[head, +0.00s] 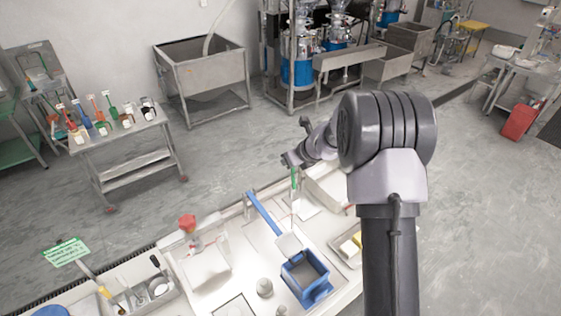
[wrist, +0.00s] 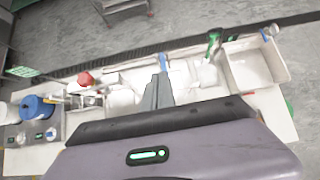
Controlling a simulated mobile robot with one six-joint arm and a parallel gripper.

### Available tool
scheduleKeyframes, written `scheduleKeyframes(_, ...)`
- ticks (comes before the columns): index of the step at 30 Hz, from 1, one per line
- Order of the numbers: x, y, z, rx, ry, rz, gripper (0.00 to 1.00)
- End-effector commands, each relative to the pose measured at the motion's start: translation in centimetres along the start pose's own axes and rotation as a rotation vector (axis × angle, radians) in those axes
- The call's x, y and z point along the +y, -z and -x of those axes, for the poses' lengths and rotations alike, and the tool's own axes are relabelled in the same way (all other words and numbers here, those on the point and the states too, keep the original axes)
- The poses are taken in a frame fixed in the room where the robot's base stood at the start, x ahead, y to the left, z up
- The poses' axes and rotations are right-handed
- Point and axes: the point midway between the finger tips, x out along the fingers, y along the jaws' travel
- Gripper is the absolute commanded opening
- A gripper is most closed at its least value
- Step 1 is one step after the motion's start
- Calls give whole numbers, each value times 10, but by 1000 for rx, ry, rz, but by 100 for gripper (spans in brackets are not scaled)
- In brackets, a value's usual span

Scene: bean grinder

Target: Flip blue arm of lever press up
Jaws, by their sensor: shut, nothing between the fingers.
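The lever press has a blue square frame (head: 305,278) near the front of the white table in the head view. Its long blue arm (head: 264,212) stretches from a pale plate beside the frame toward the table's far edge. In the wrist view part of the blue arm (wrist: 163,62) shows just beyond the fingertips. My gripper (wrist: 158,88) is shut and empty, its grey fingers together. In the head view the gripper (head: 289,160) is small, near the far edge of the table, up and right of the blue arm's end. Contact with the arm cannot be told.
A green-handled tool (head: 294,178) stands near my gripper. A red-topped item (head: 187,222) stands left of the blue arm. A small grey knob (head: 265,287) is beside the blue frame. A white bin (wrist: 254,65) is at right in the wrist view. Open floor lies beyond the table.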

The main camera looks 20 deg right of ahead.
Motion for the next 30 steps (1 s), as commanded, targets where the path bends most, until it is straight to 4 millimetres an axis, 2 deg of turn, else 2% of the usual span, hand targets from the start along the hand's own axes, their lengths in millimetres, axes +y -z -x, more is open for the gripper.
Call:
scheduleKeyframes(11,0,0,0,0,0,0,0)
scheduleKeyframes(14,-1,9,-4,3,-5,-1,0)
scheduleKeyframes(17,0,52,-25,11,-35,-1,0)
scheduleKeyframes(20,3,122,-56,10,-91,0,0)
scheduleKeyframes(21,4,151,-67,2,-114,2,0)
scheduleKeyframes(24,10,214,-91,-33,-161,0,0)
scheduleKeyframes(30,18,323,-132,-153,-194,-8,0)
